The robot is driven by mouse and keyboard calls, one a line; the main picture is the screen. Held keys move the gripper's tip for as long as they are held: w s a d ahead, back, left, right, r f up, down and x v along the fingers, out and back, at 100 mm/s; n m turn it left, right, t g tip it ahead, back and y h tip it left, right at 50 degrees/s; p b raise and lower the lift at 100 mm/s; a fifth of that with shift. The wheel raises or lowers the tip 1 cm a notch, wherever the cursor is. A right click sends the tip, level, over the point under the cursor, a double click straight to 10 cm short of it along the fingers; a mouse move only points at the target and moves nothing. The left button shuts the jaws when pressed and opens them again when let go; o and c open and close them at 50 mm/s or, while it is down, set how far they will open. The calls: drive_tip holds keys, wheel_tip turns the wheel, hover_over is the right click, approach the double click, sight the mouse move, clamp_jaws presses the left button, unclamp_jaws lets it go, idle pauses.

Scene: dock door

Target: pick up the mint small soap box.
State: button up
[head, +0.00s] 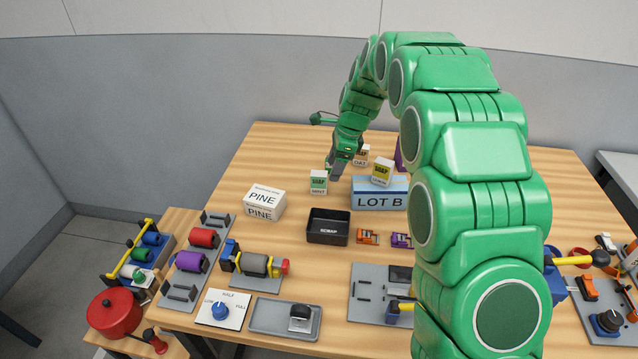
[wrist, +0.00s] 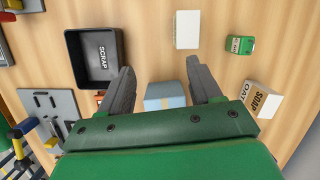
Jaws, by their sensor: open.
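The mint soap box (head: 318,183) stands upright on the table in the head view, small and white with a green label patch. In the wrist view a white box with a blank face (wrist: 187,29) matches its place, beyond the fingertips; no label shows there. My gripper (head: 337,173) is just right of and behind the mint box in the head view. In the wrist view my gripper (wrist: 160,75) is open, with wide-spread fingers and nothing gripped. The mint box is outside the fingers.
The blue LOT B box (head: 379,200) carries a yellow-labelled soap box (head: 382,173). The oat soap box (wrist: 262,99), a small green box (wrist: 240,44) and the black SCRAP tray (wrist: 95,60) are nearby.

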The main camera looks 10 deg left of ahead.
sight(317, 182)
drive_tip(key=shift+m, duration=0.8)
drive_tip(key=w+a+f, duration=0.3)
drive_tip(key=shift+w+f, duration=0.1)
drive_tip(key=shift+w+x, duration=0.15)
drive_tip(key=shift+x, duration=1.8)
drive_tip(key=shift+w+x, duration=0.1)
drive_tip(key=shift+x, duration=1.85)
drive_tip(key=shift+a, duration=0.2)
drive_tip(key=c, duration=1.1)
